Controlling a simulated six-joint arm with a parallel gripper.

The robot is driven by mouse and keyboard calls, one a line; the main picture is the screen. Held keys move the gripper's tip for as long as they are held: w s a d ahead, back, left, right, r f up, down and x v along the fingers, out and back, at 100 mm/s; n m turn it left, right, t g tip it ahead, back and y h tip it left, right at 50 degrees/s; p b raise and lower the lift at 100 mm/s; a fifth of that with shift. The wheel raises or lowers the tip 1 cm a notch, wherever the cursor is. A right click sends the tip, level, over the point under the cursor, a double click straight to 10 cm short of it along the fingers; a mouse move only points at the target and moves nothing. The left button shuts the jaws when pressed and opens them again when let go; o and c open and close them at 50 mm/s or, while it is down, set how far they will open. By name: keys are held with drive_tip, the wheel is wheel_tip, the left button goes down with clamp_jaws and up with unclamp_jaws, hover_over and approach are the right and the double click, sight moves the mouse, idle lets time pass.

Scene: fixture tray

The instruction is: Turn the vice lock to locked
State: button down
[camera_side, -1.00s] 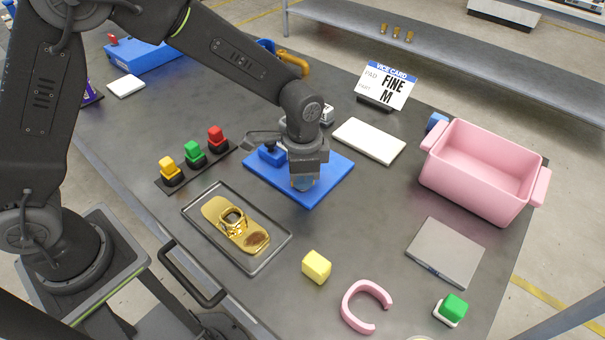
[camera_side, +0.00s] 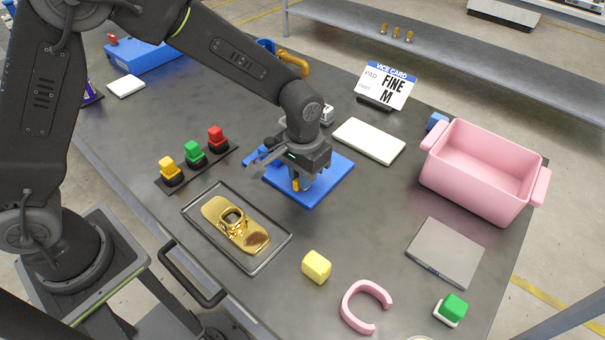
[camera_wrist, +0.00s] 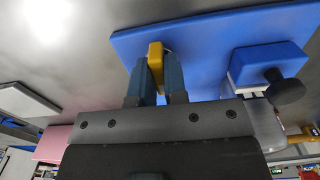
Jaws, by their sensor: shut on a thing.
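The vice stands on a blue base plate (camera_side: 330,178) in the middle of the bench, mostly hidden by my wrist in the side view. In the wrist view its blue jaw block (camera_wrist: 268,60) with a dark round knob (camera_wrist: 287,88) is at the right of the blue plate (camera_wrist: 200,42). The lock is a small yellow lever (camera_wrist: 155,56) on that plate. My gripper (camera_wrist: 157,76) is shut on the lever, one finger on each side. In the side view my gripper (camera_side: 299,183) is low over the plate, with a bit of yellow at its tips.
A tray (camera_side: 283,242) with a gold part (camera_side: 228,215) lies in front of the plate. Red, green and yellow buttons (camera_side: 193,152) stand to the left. A white pad (camera_side: 369,140), a card (camera_side: 388,85) and a pink bin (camera_side: 480,180) are to the right.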

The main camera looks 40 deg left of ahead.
idle(0.6)
drive_tip(key=c, duration=1.2)
unclamp_jaws()
drive_tip(key=shift+o, duration=0.2)
drive_tip(key=shift+r, duration=0.1)
wheel_tip(320, 180, up, 14)
